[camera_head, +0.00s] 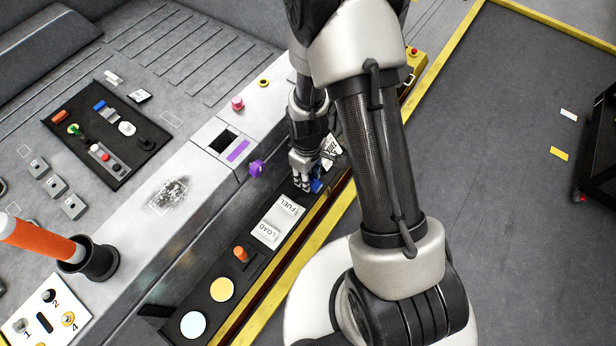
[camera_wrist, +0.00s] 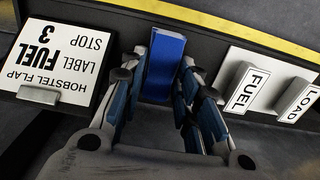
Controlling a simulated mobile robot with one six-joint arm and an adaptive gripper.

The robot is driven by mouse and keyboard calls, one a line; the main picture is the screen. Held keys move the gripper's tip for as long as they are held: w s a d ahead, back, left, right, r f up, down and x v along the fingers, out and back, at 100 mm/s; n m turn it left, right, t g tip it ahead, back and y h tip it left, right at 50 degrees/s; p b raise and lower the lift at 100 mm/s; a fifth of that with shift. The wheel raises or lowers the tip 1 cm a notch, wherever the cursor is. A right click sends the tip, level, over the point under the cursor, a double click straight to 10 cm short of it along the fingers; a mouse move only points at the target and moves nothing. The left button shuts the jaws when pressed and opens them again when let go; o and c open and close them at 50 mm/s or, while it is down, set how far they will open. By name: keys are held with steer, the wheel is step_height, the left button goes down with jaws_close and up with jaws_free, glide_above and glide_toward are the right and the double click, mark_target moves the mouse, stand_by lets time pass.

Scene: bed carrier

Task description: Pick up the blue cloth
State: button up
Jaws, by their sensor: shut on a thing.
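The blue cloth (camera_head: 317,186) is at the black strip along the carrier's edge, partly hidden by my gripper (camera_head: 304,180). In the wrist view the blue cloth (camera_wrist: 165,62) shows as a folded blue piece between the two fingers of my gripper (camera_wrist: 160,80). My gripper is shut on it. Its lower end is hidden between the fingers. I cannot tell whether the cloth is clear of the strip.
A fuel label sign (camera_wrist: 48,58) stands on one side of the cloth, with FUEL (camera_wrist: 245,90) and LOAD (camera_wrist: 298,100) switches on the other. A purple knob (camera_head: 257,168) and an orange knob (camera_head: 240,253) are nearby. The dark floor (camera_head: 480,150) at right is mostly clear.

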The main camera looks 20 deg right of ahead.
step_height(320, 180, up, 20)
steer(key=p, duration=0.6)
